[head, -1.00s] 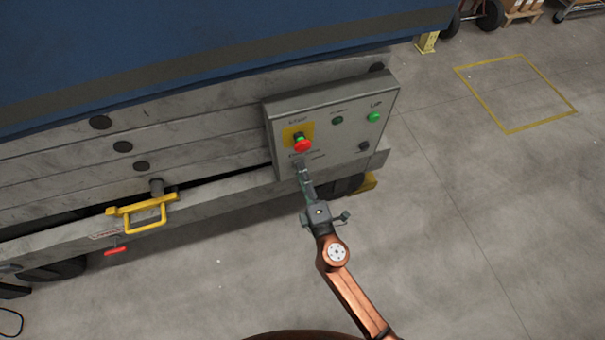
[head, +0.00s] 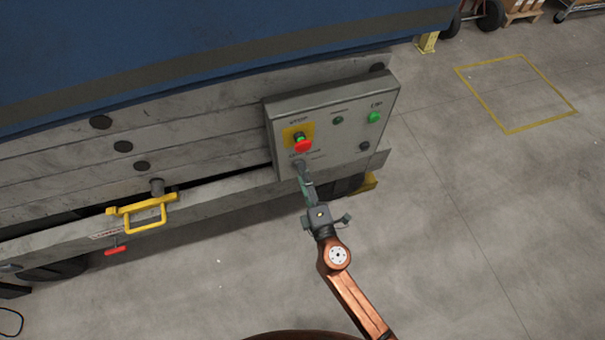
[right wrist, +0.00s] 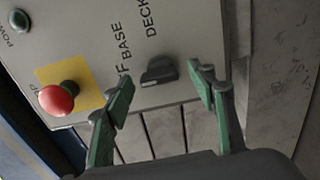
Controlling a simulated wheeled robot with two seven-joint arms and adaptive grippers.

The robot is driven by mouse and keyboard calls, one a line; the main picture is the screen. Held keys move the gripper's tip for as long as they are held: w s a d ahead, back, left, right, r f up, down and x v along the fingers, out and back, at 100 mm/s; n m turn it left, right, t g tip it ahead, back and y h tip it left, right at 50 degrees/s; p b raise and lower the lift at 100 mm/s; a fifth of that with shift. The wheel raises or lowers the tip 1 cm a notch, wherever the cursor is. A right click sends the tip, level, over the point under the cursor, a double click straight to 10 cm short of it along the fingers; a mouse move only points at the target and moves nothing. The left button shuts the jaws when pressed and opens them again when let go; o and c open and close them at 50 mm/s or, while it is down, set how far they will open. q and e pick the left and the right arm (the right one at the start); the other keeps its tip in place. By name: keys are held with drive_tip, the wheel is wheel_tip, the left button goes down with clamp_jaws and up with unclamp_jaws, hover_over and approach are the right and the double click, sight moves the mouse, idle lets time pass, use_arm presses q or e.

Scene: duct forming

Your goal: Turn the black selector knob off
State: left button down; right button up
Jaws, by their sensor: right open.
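The black selector knob (right wrist: 158,71) shows in the right wrist view on the grey control panel (right wrist: 190,30), beside the printed words BASE and DECK. My right gripper (right wrist: 161,83) is open, with one green-padded finger on each side of the knob in that view. I cannot tell whether either finger touches it. In the head view my right gripper (head: 301,172) is at the lower left of the panel (head: 330,100), below the red stop button (head: 303,145). It largely hides the knob there. My left gripper is not in view.
The red mushroom button (right wrist: 56,99) on its yellow plate is close to the left finger in the wrist view. A green button (head: 374,117) and a small dark control (head: 364,146) are on the panel's right side. A yellow handle (head: 145,217) sticks out at left.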

drive_tip(key=v, duration=1.1)
drive_tip(key=shift+s+d, duration=0.1)
